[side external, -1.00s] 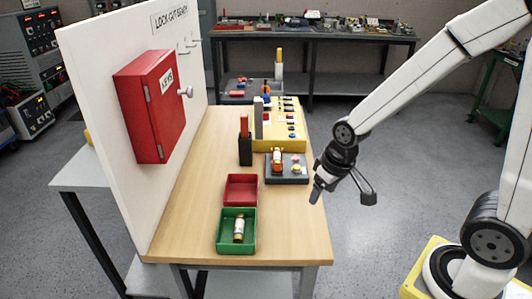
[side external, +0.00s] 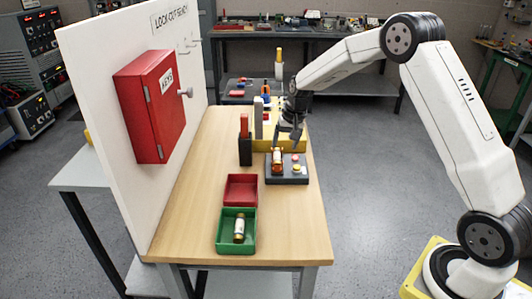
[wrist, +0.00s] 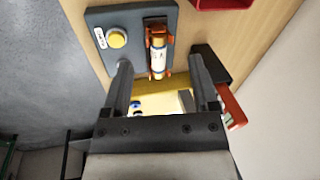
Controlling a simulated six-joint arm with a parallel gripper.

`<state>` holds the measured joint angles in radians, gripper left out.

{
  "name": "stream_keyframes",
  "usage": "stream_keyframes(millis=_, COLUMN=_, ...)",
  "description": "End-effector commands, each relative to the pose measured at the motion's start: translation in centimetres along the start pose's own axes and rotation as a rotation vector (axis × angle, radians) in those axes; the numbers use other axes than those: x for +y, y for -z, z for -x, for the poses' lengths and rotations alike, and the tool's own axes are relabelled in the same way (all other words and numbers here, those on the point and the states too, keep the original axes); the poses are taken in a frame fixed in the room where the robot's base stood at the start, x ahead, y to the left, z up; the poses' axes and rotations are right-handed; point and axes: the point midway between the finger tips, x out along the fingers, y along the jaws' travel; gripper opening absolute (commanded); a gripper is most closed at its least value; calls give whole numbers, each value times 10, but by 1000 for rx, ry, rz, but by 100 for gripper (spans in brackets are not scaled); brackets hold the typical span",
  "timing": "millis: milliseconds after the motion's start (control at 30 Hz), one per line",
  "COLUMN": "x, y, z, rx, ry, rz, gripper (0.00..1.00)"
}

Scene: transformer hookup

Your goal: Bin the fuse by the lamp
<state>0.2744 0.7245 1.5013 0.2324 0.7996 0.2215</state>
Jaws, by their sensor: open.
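A fuse (side external: 277,158), pale with brass-coloured ends, sits in orange clips on a dark grey block (side external: 288,181). It also shows in the wrist view (wrist: 158,58). My gripper (side external: 288,140) is open and above the far side of the block. In the wrist view my open fingers (wrist: 160,68) straddle the line of the fuse, with nothing between them. A red tray (side external: 241,203) and a green tray (side external: 220,246) stand nearer the front. The green tray holds another fuse (side external: 239,229).
A yellow panel (side external: 290,146) stands just behind the block. A black holder with a red handle (side external: 245,145) stands to its left. A white board with a red key box (side external: 140,110) edges the left side. The table's front right is clear.

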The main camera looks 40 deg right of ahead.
Motion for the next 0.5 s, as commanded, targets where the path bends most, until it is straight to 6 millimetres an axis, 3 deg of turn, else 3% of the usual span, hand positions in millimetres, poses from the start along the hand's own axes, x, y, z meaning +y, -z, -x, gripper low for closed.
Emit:
stream_keyframes(millis=200, x=10, y=38, z=-14, rx=-19, ry=31, rz=-100, gripper=76)
stream_keyframes(millis=500, x=14, y=53, z=-19, rx=-28, ry=46, rz=-142, gripper=76)
